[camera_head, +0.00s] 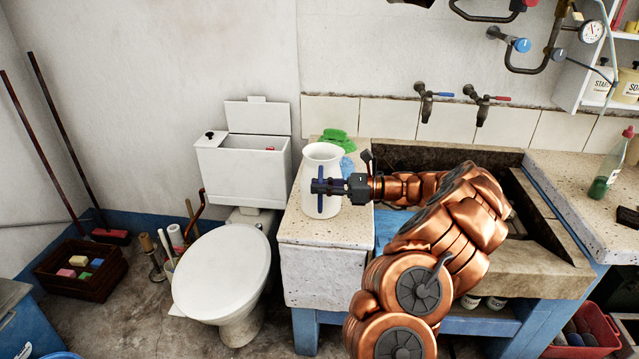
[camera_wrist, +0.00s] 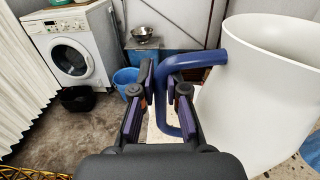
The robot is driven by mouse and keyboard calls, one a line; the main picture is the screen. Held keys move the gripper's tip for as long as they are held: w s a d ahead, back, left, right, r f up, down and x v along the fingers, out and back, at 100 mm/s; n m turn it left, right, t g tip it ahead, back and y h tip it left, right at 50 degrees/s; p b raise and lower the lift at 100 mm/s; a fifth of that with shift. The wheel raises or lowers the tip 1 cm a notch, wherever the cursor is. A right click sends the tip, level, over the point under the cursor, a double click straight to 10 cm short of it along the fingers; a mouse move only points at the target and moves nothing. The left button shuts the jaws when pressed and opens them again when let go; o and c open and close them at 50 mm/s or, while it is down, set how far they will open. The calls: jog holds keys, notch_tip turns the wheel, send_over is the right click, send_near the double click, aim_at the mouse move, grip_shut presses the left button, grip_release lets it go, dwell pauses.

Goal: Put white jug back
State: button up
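The white jug (camera_head: 323,168) stands upright on the speckled stone counter (camera_head: 343,226), beside the toilet. Its dark blue handle (camera_wrist: 194,60) shows in the wrist view, bending down from the rim, with the jug's white wall (camera_wrist: 255,95) on the right. My gripper (camera_head: 322,187) is level with the jug's middle, on the side facing the head camera. In the wrist view its two fingers (camera_wrist: 163,95) are on either side of the handle's upright part. A light gap seems to show between the left finger and the handle. Contact is hard to judge.
A green cloth (camera_head: 333,138) and a blue cloth (camera_head: 347,168) lie close behind the jug. The toilet (camera_head: 222,272) with its open cistern (camera_head: 243,168) is on the left. The stone trough (camera_head: 530,240) is on the right, under two wall taps (camera_head: 424,103).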

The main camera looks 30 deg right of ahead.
jog(key=o, duration=0.5)
jog(key=shift+c, duration=0.2)
jog(key=shift+f, duration=0.15)
jog(key=shift+s+d+f+b, duration=0.1)
jog(key=shift+d+f+b, duration=0.1)
jog(key=shift+b, duration=0.45)
jog(key=v, duration=0.7)
jog(key=shift+s+b, duration=0.35)
jog(key=shift+a+r, duration=0.1)
